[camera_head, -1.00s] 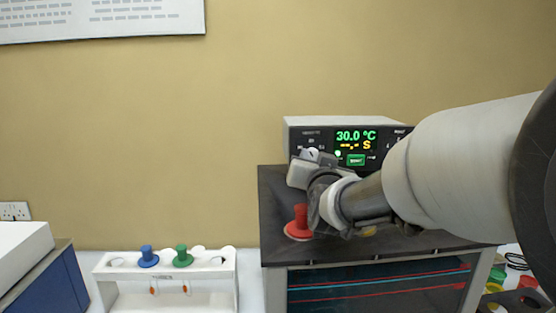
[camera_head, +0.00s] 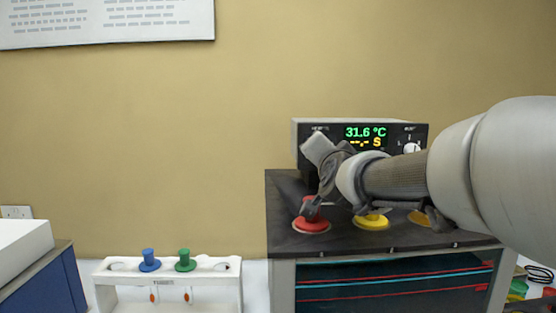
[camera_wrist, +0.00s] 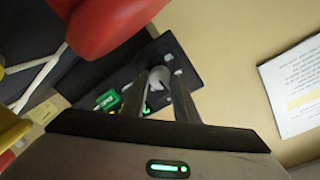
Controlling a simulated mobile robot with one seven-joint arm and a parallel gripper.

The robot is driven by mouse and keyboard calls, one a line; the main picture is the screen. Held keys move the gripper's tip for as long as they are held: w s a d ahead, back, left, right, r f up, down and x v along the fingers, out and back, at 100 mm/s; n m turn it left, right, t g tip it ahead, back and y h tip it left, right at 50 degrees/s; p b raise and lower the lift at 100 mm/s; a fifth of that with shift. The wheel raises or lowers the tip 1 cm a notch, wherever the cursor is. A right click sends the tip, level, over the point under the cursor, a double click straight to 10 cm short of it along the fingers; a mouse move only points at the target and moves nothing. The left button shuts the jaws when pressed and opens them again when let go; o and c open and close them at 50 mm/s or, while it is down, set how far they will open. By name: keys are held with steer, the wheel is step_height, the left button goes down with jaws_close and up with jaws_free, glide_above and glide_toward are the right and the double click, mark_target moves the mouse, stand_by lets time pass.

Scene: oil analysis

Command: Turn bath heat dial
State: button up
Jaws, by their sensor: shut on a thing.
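The bath control box (camera_head: 303,138) stands at the back of the dark bath top. Its display (camera_head: 365,136) reads 31.6 °C in green, with a yellow line below. My gripper (camera_head: 319,150) is at the left part of the panel and hides the heat dial there. In the wrist view the pale round heat dial (camera_wrist: 158,77) sits between the two fingers of my gripper (camera_wrist: 161,88), which are shut on it. The fingers' contact is small and partly hard to see.
A red stopper (camera_head: 311,222) stands just below my wrist and looms close in the wrist view (camera_wrist: 105,22). A yellow stopper (camera_head: 371,221) is to its right. A second dial (camera_head: 412,147) is on the panel's right. A white rack (camera_head: 170,278) stands left.

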stand_by(0.4)
steer(key=o, duration=1.1)
steer(key=shift+c, duration=0.2)
steer(key=shift+s, duration=0.1)
steer(key=s+a+p, duration=0.1)
steer(key=s, duration=1.6)
steer(key=shift+r+p, duration=0.3)
steer(key=shift+p, duration=0.1)
steer(key=shift+s+a, duration=0.1)
